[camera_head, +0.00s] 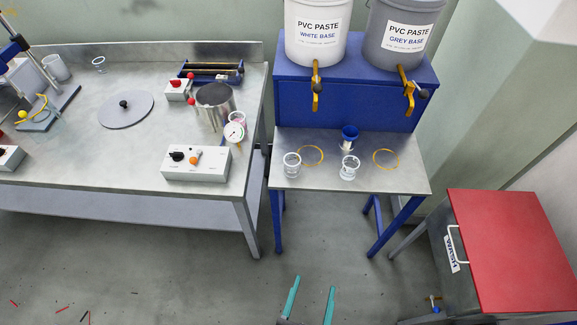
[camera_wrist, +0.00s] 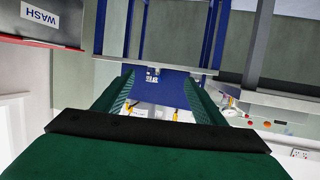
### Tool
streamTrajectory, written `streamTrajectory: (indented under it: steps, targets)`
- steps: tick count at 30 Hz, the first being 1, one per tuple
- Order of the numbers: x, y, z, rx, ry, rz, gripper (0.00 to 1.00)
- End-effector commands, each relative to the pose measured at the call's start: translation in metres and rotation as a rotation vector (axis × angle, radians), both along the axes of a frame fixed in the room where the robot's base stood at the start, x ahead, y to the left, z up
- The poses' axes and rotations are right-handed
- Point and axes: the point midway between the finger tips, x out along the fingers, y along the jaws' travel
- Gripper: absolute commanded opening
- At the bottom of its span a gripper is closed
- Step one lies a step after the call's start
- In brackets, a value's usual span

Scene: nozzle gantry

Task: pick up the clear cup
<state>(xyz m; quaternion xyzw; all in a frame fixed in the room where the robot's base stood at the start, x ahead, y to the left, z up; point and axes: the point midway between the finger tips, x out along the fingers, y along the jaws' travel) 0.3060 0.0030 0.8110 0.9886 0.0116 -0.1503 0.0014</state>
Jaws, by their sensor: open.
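Two clear cups stand upright on the small steel table in the head view: a left cup (camera_head: 292,165) and a right cup (camera_head: 349,167), which seems to have something whitish in or behind it. I cannot tell which one the task means. My gripper (camera_head: 311,284) is open and empty, low in front of the table and well apart from both cups. In the wrist view my gripper (camera_wrist: 161,92) frames the blue stand upside down, with no cup clearly visible between the fingers.
A blue-topped cup (camera_head: 349,135) stands behind the right clear cup. Yellow rings (camera_head: 386,159) lie on the table (camera_head: 320,181). Yellow taps (camera_head: 316,90) overhang its back. A control box (camera_head: 196,163) sits on the left bench; a red-lidded wash tank (camera_head: 510,245) stands right.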

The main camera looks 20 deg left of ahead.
Motion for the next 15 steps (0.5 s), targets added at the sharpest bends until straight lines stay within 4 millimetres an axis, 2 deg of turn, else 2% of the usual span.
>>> streamTrajectory:
  steps: [1, 9, 15]
  targets:
    - [0.019, 0.002, -0.006, 0.002, 0.002, 0.011, 0.64]
    - [0.108, 0.027, -0.033, 0.014, 0.058, 0.109, 0.64]
    - [0.175, 0.056, -0.032, 0.017, 0.085, 0.22, 0.64]
